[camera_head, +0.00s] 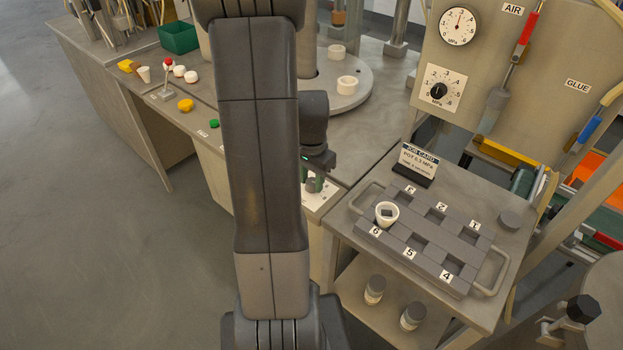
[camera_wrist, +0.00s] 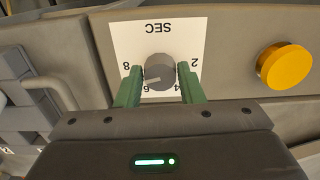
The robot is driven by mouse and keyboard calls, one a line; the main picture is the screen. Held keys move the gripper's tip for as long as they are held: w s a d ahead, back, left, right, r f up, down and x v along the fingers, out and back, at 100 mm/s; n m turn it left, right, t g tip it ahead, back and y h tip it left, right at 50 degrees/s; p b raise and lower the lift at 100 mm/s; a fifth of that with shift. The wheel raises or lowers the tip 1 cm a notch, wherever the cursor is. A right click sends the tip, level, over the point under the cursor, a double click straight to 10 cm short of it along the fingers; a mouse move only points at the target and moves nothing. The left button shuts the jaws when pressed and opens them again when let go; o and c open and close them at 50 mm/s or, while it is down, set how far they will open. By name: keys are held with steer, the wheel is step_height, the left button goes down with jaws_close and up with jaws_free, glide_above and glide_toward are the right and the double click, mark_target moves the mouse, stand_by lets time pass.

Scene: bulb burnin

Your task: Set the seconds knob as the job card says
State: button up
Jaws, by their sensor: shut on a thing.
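The grey seconds knob (camera_wrist: 160,65) sits on a white dial plate (camera_wrist: 118,35) marked SEC, upside down in the wrist view. Its pale pointer line aims to the lower left, between 8 and 6 and close to 6. My gripper (camera_wrist: 162,78) is shut on the knob, one green finger on each side. In the head view my arm hides most of it, and the plate (camera_head: 322,201) shows only partly. The job card (camera_head: 418,163) stands on the side table and reads POT 0.3 MPA; its smaller lower line is too small to read surely.
A yellow button (camera_wrist: 284,66) is right of the dial in the wrist view. A grey tray (camera_head: 455,282) with numbered pockets holds a white cup (camera_head: 387,213). The air panel (camera_head: 540,75) has a gauge and a black knob (camera_head: 438,91). Open floor (camera_head: 90,230) lies left.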

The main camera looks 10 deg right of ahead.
steer(key=n, duration=0.5)
steer(key=shift+n+b, duration=0.3)
steer(key=shift+b, duration=0.05)
steer(key=n, duration=0.5)
steer(key=shift+d+b, duration=0.1)
steer(key=shift+b, duration=0.2)
steer(key=n, duration=0.5)
steer(key=shift+n, duration=0.4)
steer(key=shift+n+b, duration=0.3)
steer(key=shift+n, duration=2)
steer(key=o, duration=1)
